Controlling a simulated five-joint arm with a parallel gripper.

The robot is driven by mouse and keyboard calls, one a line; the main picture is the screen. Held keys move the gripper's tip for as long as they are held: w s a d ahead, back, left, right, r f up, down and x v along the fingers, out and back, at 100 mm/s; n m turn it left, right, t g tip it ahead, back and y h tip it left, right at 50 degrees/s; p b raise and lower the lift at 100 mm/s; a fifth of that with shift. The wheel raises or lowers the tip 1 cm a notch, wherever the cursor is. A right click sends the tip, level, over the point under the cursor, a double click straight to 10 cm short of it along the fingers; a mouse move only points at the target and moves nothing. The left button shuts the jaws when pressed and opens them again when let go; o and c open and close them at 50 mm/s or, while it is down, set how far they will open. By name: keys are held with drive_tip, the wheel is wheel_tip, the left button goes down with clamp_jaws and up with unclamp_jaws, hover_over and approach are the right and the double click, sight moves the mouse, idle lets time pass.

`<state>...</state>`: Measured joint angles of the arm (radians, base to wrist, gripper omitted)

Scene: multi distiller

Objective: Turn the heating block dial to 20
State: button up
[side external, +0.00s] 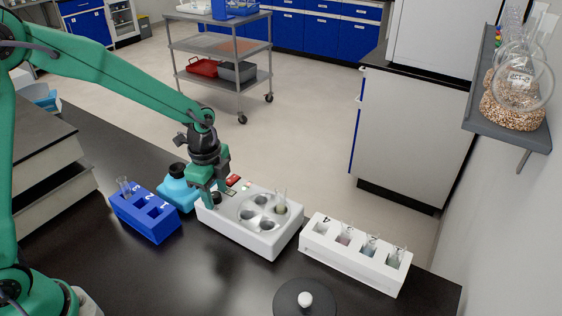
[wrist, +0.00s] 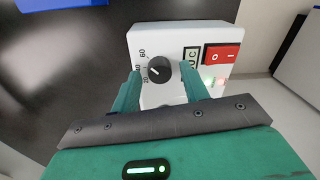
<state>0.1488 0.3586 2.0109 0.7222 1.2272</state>
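The heating block (side external: 240,235) is a white box with round wells on top, standing on the black bench. Its dark round dial (wrist: 160,70) shows in the wrist view, with the marks 60 and 20 readable to its left. A short white pointer line on the dial points roughly left, between those marks; its exact setting is hard to tell. My gripper (side external: 209,195) points down at the dial's end of the block. In the wrist view my green fingers (wrist: 158,82) are open on either side of the dial, with visible gaps. Contact depth cannot be told.
A red switch (wrist: 221,54) and small lights sit beside the dial. A blue rack (side external: 147,222) and a blue bottle (side external: 176,192) stand left of the block. A white numbered tube rack (side external: 345,268) stands right. A glass tube (side external: 282,203) stands in the block.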

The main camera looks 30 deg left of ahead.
drive_tip(key=c, duration=0.8)
drive_tip(key=shift+n, duration=0.4)
drive_tip(key=n, duration=0.8)
drive_tip(key=shift+d, duration=0.1)
drive_tip(key=n, duration=0.4)
drive_tip(key=shift+w+g, duration=0.1)
drive_tip(key=shift+g, duration=0.2)
drive_tip(key=n, duration=0.5)
